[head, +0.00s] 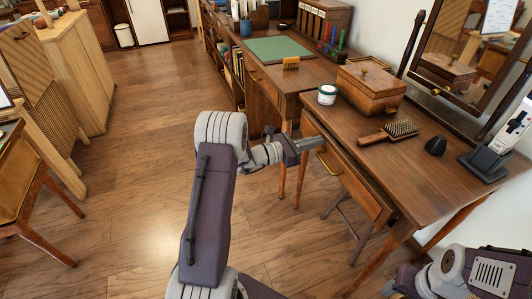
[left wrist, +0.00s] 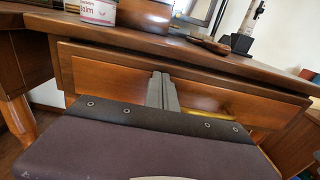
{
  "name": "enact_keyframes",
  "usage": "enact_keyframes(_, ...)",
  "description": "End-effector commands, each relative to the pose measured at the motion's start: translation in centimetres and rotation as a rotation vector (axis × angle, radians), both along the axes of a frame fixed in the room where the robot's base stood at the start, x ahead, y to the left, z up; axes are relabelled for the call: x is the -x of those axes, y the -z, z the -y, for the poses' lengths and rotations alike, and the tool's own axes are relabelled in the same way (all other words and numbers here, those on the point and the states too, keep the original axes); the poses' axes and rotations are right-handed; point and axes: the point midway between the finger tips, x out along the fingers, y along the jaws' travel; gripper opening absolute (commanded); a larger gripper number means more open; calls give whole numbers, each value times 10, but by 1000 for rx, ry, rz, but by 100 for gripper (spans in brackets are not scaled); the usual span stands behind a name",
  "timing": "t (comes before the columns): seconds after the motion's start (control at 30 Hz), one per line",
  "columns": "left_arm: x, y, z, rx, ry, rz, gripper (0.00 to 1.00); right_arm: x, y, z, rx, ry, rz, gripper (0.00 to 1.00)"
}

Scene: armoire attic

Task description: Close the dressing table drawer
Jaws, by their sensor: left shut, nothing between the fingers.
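The dressing table (head: 437,177) stands at the right in the head view. Its wooden drawer (head: 362,192) sits under the top, its front a little proud of the table edge; how far out it is, I cannot tell exactly. The drawer front (left wrist: 105,72) fills the middle of the left wrist view, with a brass handle (left wrist: 206,113) partly hidden behind my fingers. My left gripper (head: 316,143) is shut and empty, its fingertips close to the drawer front, near the handle (head: 329,165). Whether they touch it is unclear. My right gripper is not seen; only part of its arm shows at lower right.
A desk with a green mat (head: 280,49) adjoins behind. The wooden floor (head: 130,190) at left is clear.

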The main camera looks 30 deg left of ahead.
Motion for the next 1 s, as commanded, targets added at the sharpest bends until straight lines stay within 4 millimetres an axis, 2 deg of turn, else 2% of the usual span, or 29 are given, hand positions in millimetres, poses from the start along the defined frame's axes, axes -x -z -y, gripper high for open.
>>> enact_keyframes(0.2, -23, 0, 21, 0, 2, 0, 0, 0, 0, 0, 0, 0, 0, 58)
enact_keyframes(0.4, -33, 0, 29, 0, 1, 0, 0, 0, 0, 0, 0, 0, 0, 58)
enact_keyframes(1.0, -37, -4, 26, 3, 0, 8, 0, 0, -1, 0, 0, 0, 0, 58)
